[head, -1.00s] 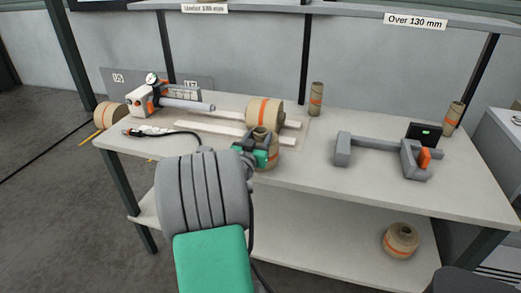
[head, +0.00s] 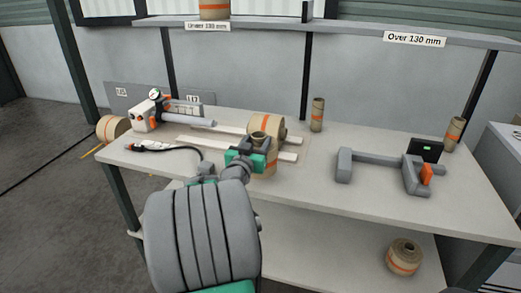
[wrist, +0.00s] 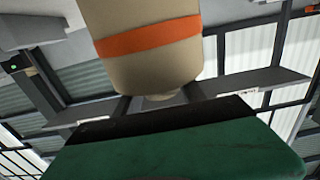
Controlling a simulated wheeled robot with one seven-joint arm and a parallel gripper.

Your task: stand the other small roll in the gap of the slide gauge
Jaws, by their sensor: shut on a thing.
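My gripper (head: 252,160), green and grey, is shut on a small brown roll (head: 265,169) with an orange band. The roll is upright, its core end showing on top, in front of the table's middle left; whether it touches the table I cannot tell. In the wrist view the roll (wrist: 150,55) fills the upper middle, above the dark and green gripper part. The slide gauge (head: 378,165) lies on the right of the table, a grey bar between two upright jaws with an orange lever and a small screen. Its gap is empty. My gripper is well left of it.
A larger roll (head: 267,129) sits on pale rails behind the held roll. A core tube (head: 317,114) stands at the back, another (head: 454,132) at the far right.

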